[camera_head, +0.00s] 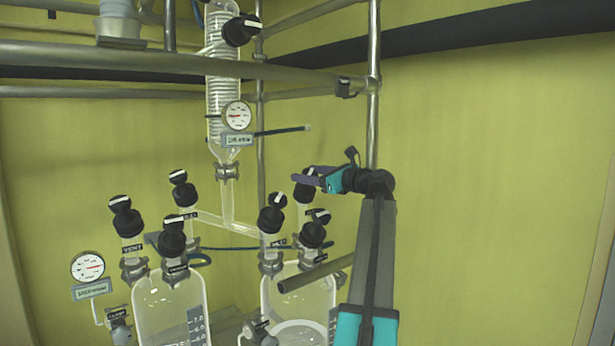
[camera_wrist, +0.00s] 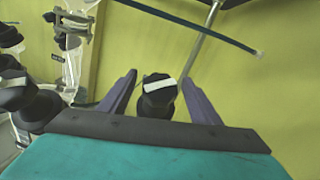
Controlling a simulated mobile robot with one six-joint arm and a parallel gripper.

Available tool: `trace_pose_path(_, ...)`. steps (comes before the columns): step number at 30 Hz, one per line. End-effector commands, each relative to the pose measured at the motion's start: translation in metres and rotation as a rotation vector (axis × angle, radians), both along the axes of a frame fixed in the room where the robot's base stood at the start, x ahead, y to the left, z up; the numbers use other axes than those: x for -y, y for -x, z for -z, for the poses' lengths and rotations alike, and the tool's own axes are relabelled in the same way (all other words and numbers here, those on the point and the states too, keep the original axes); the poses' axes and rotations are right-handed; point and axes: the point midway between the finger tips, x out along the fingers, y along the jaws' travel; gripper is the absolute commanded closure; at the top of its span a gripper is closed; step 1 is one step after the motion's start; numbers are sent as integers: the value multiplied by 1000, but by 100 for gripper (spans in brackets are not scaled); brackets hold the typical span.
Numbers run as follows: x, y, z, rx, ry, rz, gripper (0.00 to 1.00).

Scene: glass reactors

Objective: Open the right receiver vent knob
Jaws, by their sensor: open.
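The right receiver (camera_head: 298,292) is a clear glass vessel with several black knobs above it. One black knob (camera_head: 305,195) with a white bar stands at its back right; I cannot read a label on it. My gripper (camera_head: 306,175) is at the top of this knob, partly covering it. In the wrist view, a black knob (camera_wrist: 158,100) with a white bar lies between the two purple fingers of my gripper (camera_wrist: 159,80). The fingers are open, with a gap visible on each side of the knob. The bar is nearly level, slightly tilted.
Two other black knobs, front left (camera_head: 272,218) and front right (camera_head: 315,234), stand close by on the right receiver. The left receiver (camera_head: 172,312) has its own knobs. A metal post (camera_head: 374,90) rises behind my arm, and a glass condenser (camera_head: 224,85) hangs above.

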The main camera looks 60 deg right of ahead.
Motion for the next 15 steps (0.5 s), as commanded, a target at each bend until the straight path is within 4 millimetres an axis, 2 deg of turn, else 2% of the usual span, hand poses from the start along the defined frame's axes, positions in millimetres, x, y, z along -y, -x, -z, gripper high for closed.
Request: trace_pose_path(15,1,-3,-35,3,2,-1,43)
